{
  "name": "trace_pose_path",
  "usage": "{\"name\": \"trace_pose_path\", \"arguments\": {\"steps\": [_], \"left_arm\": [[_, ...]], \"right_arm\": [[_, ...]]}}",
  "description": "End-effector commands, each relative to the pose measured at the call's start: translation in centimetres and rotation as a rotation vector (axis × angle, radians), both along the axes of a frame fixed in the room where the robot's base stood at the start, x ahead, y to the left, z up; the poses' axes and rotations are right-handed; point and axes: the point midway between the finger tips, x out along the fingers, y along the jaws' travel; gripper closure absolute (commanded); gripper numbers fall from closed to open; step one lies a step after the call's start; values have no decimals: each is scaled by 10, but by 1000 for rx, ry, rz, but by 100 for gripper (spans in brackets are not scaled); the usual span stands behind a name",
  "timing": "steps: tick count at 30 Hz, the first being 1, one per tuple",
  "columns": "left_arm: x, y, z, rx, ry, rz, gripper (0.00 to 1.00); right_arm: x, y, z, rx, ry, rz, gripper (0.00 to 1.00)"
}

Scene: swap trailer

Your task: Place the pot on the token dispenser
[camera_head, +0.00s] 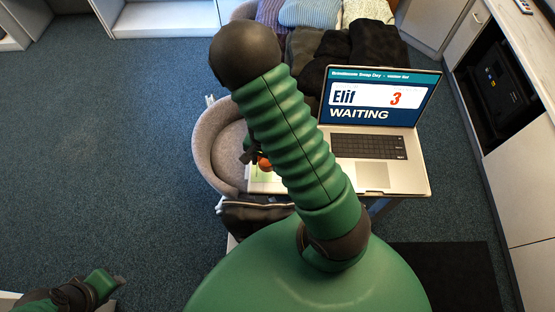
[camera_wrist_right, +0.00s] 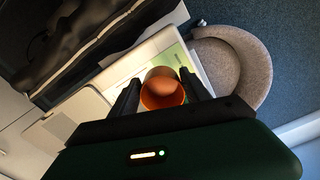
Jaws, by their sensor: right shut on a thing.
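A small orange pot (camera_head: 264,164) is held by my right gripper (camera_head: 252,157), above the white table beside the laptop. In the right wrist view the pot (camera_wrist_right: 163,98) sits between the two dark fingers (camera_wrist_right: 163,92), which are shut on it, and a rounded tan shape shows in its mouth. Behind it is a green-and-white surface (camera_wrist_right: 184,56). I cannot make out a token dispenser in either view; my green arm covers part of the table in the head view. My left gripper (camera_head: 112,284) is at the lower left, away from the table; its jaws are unclear.
An open laptop (camera_head: 413,178) stands on the table, its screen reading "Elif 3 WAITING". A grey rounded chair (camera_head: 208,150) is left of the table. Folded clothes (camera_head: 310,12) lie behind. Cabinets (camera_head: 520,180) line the right side. Carpet on the left is clear.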

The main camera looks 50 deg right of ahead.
Motion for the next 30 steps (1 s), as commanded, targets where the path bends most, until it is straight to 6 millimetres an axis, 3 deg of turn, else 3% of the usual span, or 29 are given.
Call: {"name": "trace_pose_path", "arguments": {"steps": [8, 12, 15, 17, 26, 27, 30], "left_arm": [[0, 0, 19, 0, 0, 0, 64], [0, 0, 33, 0, 0, 0, 64], [0, 0, 42, 0, 0, 0, 64], [0, 0, 40, 0, 0, 0, 64], [0, 0, -16, 0, 1, 0, 64], [-1, 0, 3, 0, 2, 0, 64], [0, 0, 14, 0, -1, 0, 64]], "right_arm": [[-70, -18, -23, 8, 3, -145, 85], [-110, -10, -30, 11, 3, -244, 85], [-125, 3, -28, 8, 0, -330, 85], [-126, 5, -29, 1, -2, -363, 85], [-107, -17, -41, -8, -11, -377, 85], [-103, -24, -29, -5, -4, -381, 85], [-90, -43, -30, -2, -2, -379, 85]]}}
